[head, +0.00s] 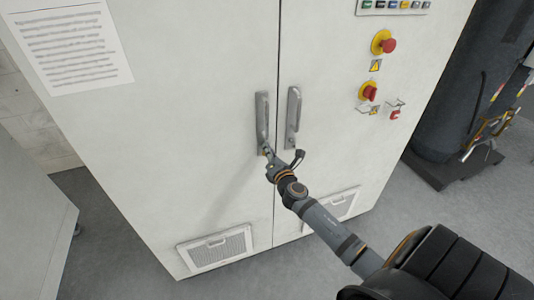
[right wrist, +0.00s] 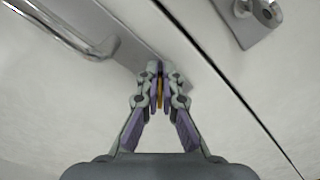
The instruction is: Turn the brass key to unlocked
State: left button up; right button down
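The brass key (right wrist: 159,92) shows as a narrow gold strip between the fingertips of my right gripper (right wrist: 159,70) in the right wrist view. The fingers are closed in on it from both sides, at the lower end of the left door's handle plate (right wrist: 143,55). In the head view my right gripper (head: 268,151) reaches the bottom of the left door handle (head: 262,112). The fingers hide most of the key and the lock, so I cannot tell which way the key is turned. My left gripper is not in view.
The right door handle (head: 293,110) is close beside, across the door gap. The white cabinet (head: 190,90) also carries red knobs (head: 388,46) at upper right and a vent (head: 215,248) low down. A dark tank (head: 450,110) stands to the right.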

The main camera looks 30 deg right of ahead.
jog(key=m+b, duration=0.1)
jog(key=m, duration=0.1)
jog(key=m+b, duration=0.2)
jog(key=m, duration=0.1)
jog(key=shift+d+f, duration=0.15)
jog(key=shift+f, duration=0.25)
jog(key=shift+m+b, duration=0.9)
jog(key=shift+m, duration=0.8)
jog(key=c, duration=1.5)
grip_release()
jog(key=shift+c, duration=0.2)
jog(key=shift+s, duration=0.1)
jog(key=v, duration=1.2)
jog(key=shift+d+f, duration=0.1)
